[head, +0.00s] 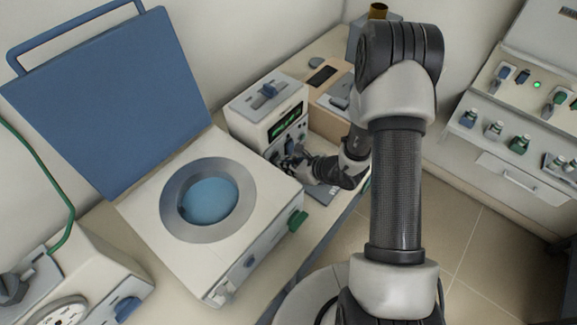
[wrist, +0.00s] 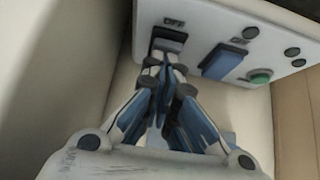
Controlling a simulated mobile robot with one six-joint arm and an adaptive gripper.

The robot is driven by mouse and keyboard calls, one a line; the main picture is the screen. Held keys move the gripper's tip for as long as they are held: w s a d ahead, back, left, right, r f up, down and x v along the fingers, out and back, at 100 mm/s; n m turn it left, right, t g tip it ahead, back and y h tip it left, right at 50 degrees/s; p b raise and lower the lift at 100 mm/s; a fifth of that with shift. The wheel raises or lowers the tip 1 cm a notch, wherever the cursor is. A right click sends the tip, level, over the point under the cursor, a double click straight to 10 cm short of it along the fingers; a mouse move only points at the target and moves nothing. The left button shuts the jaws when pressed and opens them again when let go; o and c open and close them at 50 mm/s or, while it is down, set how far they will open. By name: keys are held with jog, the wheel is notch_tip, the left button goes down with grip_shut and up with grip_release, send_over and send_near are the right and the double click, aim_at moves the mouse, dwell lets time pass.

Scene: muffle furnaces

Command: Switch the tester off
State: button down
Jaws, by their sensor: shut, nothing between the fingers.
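A cream box with a lit green display (head: 285,121), probably the tester, stands on the bench right of the round-windowed unit. In the wrist view its panel (wrist: 205,22) carries a dark switch (wrist: 170,36) with a label that seems to read OFF, a blue switch (wrist: 223,62) and a green button (wrist: 261,76). My gripper (wrist: 165,66) is shut and empty, its fingertips just at the lower edge of the dark switch. I cannot tell whether they touch. In the head view my gripper (head: 293,158) is at the box's lower front, partly hiding the controls.
The cream unit with a round blue window (head: 142,207) and raised blue lid (head: 105,100) stands close on the left. Another device (head: 85,285) is at the lower left. A panel with several switches (head: 520,125) is at the right. Open floor (head: 470,240) lies between.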

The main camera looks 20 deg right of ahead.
jog(key=shift+w+a+r+g, duration=0.2)
jog(key=shift+w+r+g, duration=0.05)
jog(key=shift+r+g, duration=0.05)
jog(key=shift+r+p, duration=0.55)
jog(key=shift+r, duration=0.2)
